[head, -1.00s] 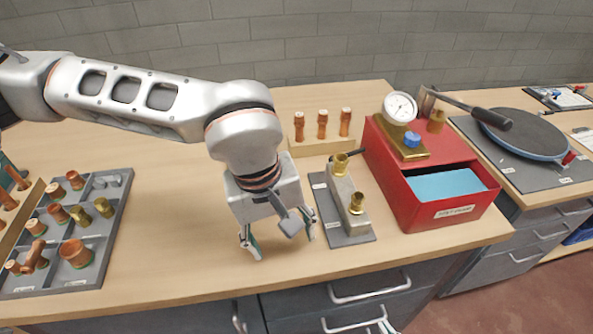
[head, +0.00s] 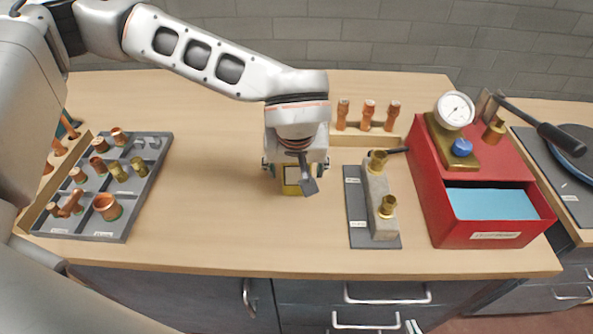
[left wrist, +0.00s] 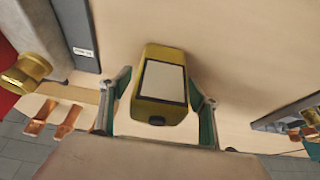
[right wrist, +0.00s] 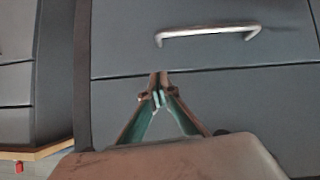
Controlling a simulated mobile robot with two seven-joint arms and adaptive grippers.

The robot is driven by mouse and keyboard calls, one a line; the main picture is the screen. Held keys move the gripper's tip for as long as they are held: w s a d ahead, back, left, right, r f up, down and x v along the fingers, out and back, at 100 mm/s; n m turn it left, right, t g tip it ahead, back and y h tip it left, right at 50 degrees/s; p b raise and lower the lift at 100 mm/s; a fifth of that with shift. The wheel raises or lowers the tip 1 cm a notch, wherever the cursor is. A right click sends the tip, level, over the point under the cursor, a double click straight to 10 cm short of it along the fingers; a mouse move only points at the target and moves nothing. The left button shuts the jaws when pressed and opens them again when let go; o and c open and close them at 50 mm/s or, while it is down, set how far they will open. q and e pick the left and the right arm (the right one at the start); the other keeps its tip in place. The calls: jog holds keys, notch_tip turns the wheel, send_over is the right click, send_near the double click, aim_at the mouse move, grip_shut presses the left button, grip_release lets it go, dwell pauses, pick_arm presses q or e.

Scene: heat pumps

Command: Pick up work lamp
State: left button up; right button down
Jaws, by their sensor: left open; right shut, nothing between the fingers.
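The work lamp, a yellow block with a pale front panel, stands on the table under my left gripper in the head view (head: 291,188). It shows more fully in the left wrist view (left wrist: 162,85), with a dark button at its near end. My left gripper (left wrist: 157,92) is open, with one finger on each side of the lamp and a visible gap to both sides. In the head view, the left gripper (head: 296,172) hides much of the lamp. My right gripper (right wrist: 158,90) is shut and empty in front of a grey drawer front.
A grey base with brass fittings (head: 383,205) and a red box with a gauge (head: 430,205) stand to the right. A wooden rack of copper pieces (head: 368,138) is behind. A grey tray of fittings (head: 127,205) lies left. Bare table lies between tray and lamp.

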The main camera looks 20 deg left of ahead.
pick_arm(q)
jog(key=shift+x, duration=0.75)
jog(key=shift+d, duration=0.1)
jog(key=c, duration=1.4)
jog(key=shift+o, duration=0.2)
jog(key=shift+r, duration=0.15)
